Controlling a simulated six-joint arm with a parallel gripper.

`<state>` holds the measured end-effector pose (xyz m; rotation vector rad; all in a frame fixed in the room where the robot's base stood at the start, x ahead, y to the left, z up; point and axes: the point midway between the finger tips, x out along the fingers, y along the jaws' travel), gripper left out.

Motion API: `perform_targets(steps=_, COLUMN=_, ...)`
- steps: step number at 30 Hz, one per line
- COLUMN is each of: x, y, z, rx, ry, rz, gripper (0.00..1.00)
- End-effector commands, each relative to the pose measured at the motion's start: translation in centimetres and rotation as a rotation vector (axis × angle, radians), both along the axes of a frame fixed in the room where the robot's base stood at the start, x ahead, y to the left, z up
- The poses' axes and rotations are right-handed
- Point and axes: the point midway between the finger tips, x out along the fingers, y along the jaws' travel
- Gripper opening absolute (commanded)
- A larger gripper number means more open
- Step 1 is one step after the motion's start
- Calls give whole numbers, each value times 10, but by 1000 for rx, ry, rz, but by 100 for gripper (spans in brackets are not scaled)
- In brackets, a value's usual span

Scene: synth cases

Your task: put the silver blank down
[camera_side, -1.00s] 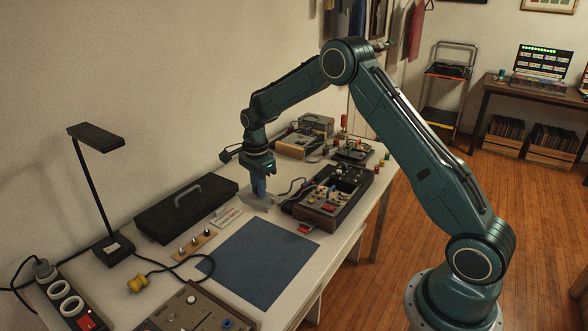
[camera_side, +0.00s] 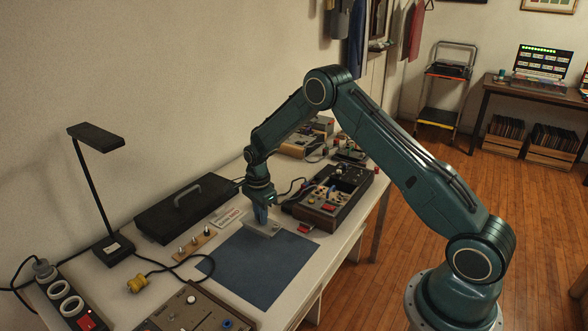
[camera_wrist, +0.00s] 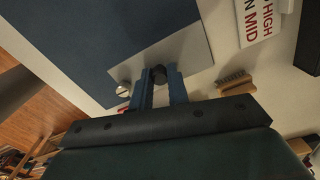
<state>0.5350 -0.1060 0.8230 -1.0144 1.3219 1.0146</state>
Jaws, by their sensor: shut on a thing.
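The silver blank (camera_side: 262,230) is a flat grey plate at the far edge of the blue mat (camera_side: 252,272). It also shows in the wrist view (camera_wrist: 188,48), with a dark knob (camera_wrist: 158,74) standing up from it. My gripper (camera_side: 261,213) is above the plate, fingers pointing down. In the wrist view its blue fingers (camera_wrist: 160,88) are shut on the dark knob. The plate looks level and overlaps the mat's edge in the picture. I cannot tell whether it touches the mat or hangs just above it. The fingers hide part of the plate.
A control box (camera_side: 328,195) stands close to the right of my gripper. The mat's near part is clear.

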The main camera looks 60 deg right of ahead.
Motion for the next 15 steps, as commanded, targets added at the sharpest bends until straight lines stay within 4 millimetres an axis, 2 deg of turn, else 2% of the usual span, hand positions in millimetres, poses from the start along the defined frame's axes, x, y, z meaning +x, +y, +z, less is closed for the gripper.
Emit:
perform_targets(steps=5, x=0, y=0, z=-16, rx=0, ry=0, rz=0, gripper=0)
perform_targets(steps=15, x=0, y=0, z=-18, rx=0, ry=-1, rz=0, gripper=0)
